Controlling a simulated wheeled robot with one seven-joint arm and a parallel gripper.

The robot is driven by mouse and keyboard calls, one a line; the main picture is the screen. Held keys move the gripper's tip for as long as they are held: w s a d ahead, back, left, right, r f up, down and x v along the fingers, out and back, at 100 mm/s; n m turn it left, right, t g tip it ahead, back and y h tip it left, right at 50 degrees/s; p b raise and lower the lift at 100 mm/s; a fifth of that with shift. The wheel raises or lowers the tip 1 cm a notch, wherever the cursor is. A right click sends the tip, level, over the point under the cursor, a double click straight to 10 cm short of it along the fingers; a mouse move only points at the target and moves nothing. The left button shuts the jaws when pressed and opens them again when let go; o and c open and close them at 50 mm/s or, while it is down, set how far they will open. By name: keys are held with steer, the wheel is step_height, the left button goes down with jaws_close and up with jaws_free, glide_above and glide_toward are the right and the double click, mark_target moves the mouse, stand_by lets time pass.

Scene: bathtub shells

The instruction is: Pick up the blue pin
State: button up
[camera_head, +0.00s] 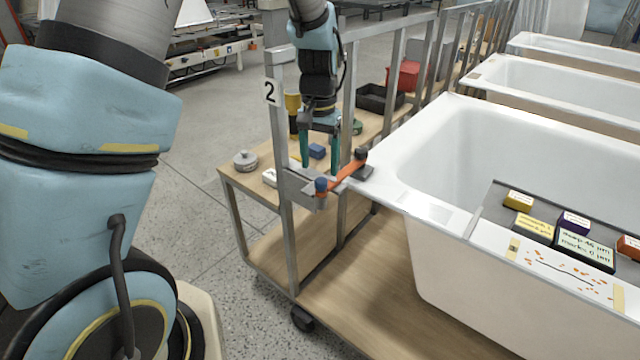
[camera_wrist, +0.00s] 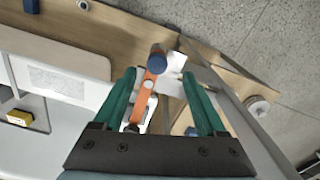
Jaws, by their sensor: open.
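The blue pin (camera_head: 321,186) stands at the near end of an orange bar (camera_head: 343,173) on the metal rail bracket by the tub's corner. In the wrist view the blue pin (camera_wrist: 157,61) shows as a round blue top at the far end of the orange bar (camera_wrist: 147,90). My gripper (camera_head: 319,162) points down with its two green fingers apart and empty. In the wrist view the pin's top appears between the fingertips (camera_wrist: 159,73). I cannot tell the exact height gap; no contact is visible.
A dark knob (camera_head: 361,153) sits at the bar's other end. An upright metal post (camera_head: 278,150) labelled 2 stands close left of my gripper. The white bathtub (camera_head: 440,150) is to the right. A blue block (camera_head: 316,151) and a grey round part (camera_head: 246,161) lie on the wooden shelf behind.

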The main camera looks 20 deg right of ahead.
mark_target(321, 180)
steer(key=shift+s+d+f+p, duration=0.1)
steer(key=shift+f+p, duration=0.45)
steer(key=shift+f, duration=0.95)
steer(key=shift+s+f+p, duration=0.1)
steer(key=shift+f+p, duration=0.45)
steer(key=shift+f, duration=0.9)
jaws_close()
